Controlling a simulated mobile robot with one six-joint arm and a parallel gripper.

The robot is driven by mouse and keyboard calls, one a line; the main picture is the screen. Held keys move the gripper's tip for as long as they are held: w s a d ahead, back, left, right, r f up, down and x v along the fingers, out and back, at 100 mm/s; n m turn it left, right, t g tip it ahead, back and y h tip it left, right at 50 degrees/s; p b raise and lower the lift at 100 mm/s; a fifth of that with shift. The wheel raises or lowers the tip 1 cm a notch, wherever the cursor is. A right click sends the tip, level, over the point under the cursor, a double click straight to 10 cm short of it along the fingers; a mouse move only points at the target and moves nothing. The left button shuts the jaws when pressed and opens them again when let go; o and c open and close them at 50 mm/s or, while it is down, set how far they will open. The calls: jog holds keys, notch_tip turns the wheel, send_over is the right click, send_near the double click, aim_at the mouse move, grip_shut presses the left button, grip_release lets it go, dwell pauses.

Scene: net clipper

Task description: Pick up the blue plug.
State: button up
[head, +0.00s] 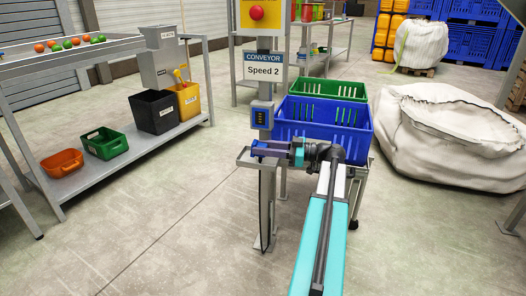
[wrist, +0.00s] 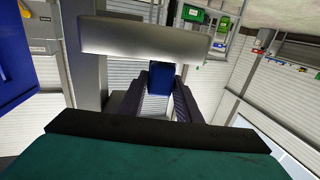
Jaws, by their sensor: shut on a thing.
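My gripper (head: 268,150) is beside the conveyor post, at the level of a small grey metal shelf (head: 245,160). In the wrist view its two dark fingers (wrist: 161,92) are closed on the sides of a small blue block, the blue plug (wrist: 161,73), at their tips. In the head view the plug is too small and too close to the fingers to tell apart clearly. I cannot tell whether it touches the shelf.
A blue crate (head: 325,128) stands right behind my gripper, with a green crate (head: 330,88) behind it. The conveyor post carries a "Speed 2" sign (head: 264,72) and a control box (head: 261,116). A white sack (head: 445,140) is at the right.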

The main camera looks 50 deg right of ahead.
jog(key=s+r+p, duration=0.1)
jog(key=s+p, duration=0.3)
jog(key=s, duration=1.2)
jog(key=shift+a+r, duration=0.25)
jog(key=w+a+f+n+g+y, duration=0.1)
jog(key=w+a+n+g+y, duration=0.15)
jog(key=w+a, duration=1.55)
jog(key=w+a+f+n+g+y, duration=0.1)
jog(key=w+a, duration=0.4)
jog(key=a, duration=0.5)
jog(key=w+a+f+n+g+y, duration=0.1)
jog(key=w+a, duration=0.4)
jog(key=a, duration=0.6)
jog(key=shift+w, duration=0.3)
jog(key=shift+s+y, duration=0.15)
jog(key=shift+y, duration=0.1)
